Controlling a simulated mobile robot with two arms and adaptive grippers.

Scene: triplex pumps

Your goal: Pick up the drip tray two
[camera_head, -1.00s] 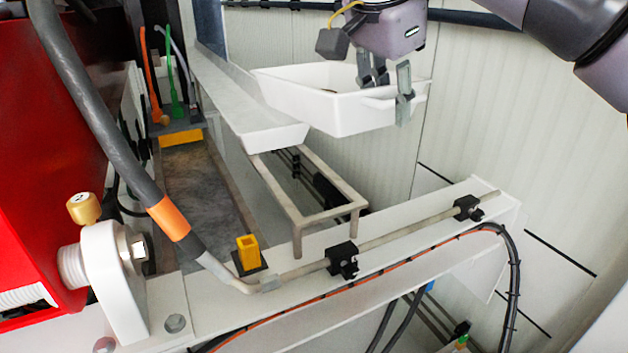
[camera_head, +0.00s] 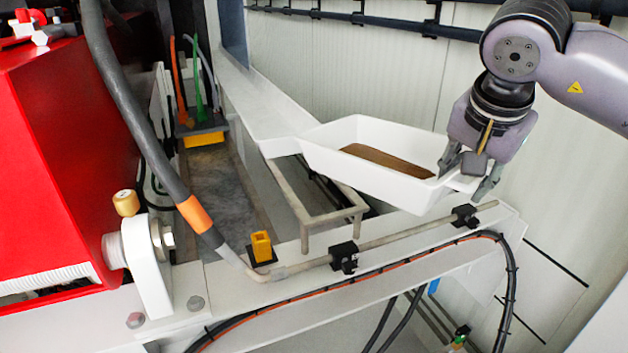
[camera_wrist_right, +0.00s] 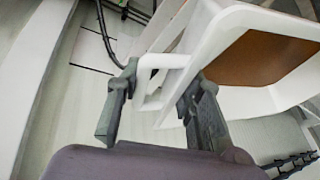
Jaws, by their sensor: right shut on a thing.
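A white drip tray (camera_head: 330,158) with brown content on its floor hangs tilted in the middle of the head view. My right gripper (camera_head: 467,178) is shut on the handle at its right end. In the right wrist view, my right gripper (camera_wrist_right: 158,85) has its fingers on either side of the tray's handle (camera_wrist_right: 163,62), and the tray (camera_wrist_right: 208,45) extends to the upper right. The tray appears above the metal frame; I cannot tell whether they touch. My left gripper does not show.
The open metal frame (camera_head: 303,213) stands on a white beam with a rod and black clamps (camera_head: 343,257). A long white tray (camera_head: 265,110) lies behind it. The red machine (camera_head: 60,150) and a grey hose (camera_head: 150,130) are at left. A ribbed wall rises behind.

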